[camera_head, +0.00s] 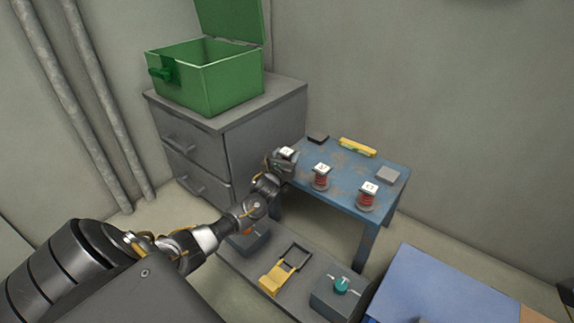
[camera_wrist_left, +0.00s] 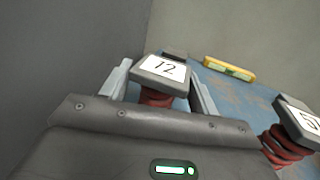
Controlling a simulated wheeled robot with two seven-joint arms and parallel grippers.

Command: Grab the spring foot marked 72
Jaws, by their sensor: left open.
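The spring foot marked 72 (camera_wrist_left: 162,68) stands on the blue table, with a grey top, a white label and a red coil below. In the left wrist view it sits between the two fingers of my left gripper (camera_wrist_left: 160,88), which is open with a finger on either side. Whether the fingers touch it is unclear. In the head view its white label (camera_head: 287,151) shows at my left gripper (camera_head: 283,160), and the rest is mostly hidden. My right gripper is not in view.
Two more red spring feet stand on the blue table (camera_head: 340,162): a middle one (camera_head: 321,178) and a right one (camera_head: 367,196). A yellow level (camera_head: 357,147) lies at the back. A grey cabinet (camera_head: 250,135) with an open green box (camera_head: 215,85) stands at left.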

